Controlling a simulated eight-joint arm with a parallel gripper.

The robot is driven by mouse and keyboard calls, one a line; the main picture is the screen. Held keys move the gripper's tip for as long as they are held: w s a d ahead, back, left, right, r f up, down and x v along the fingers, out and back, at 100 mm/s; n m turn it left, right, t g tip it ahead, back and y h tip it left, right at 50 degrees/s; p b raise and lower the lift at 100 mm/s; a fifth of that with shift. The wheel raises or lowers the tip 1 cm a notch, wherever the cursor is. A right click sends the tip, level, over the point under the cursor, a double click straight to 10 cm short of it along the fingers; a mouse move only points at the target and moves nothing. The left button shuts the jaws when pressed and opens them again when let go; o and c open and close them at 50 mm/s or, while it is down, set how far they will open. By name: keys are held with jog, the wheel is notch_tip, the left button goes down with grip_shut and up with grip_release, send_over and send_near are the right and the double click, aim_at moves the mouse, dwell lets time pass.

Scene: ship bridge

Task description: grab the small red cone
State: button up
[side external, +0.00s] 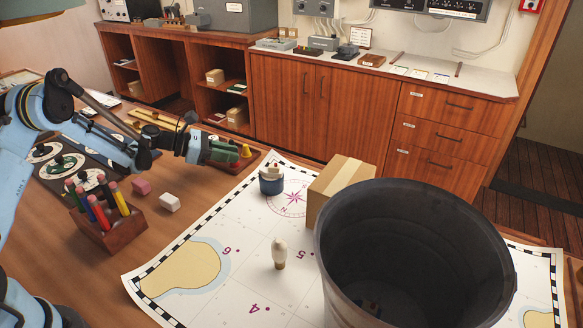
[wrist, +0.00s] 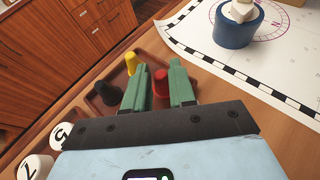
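The small red cone (wrist: 161,82) shows in the wrist view between the two green fingers of my gripper (wrist: 158,67), closer to the right finger. A gap shows between the cone and the left finger; whether it touches the right one I cannot tell. My gripper is open. In the side view my gripper (side external: 224,151) is low over a brown tray (side external: 247,164), and the red cone is hidden there. A yellow cone (wrist: 131,62) stands just beyond the left finger, and a black piece (wrist: 103,93) lies to its left.
A chart (side external: 207,238) covers the table to the right, with a blue round holder (side external: 271,184), a cardboard box (side external: 338,184), a pale bulb-like piece (side external: 279,252) and a large dark bin (side external: 410,250).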

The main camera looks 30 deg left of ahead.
grip_shut()
jog(key=shift+r, duration=0.1)
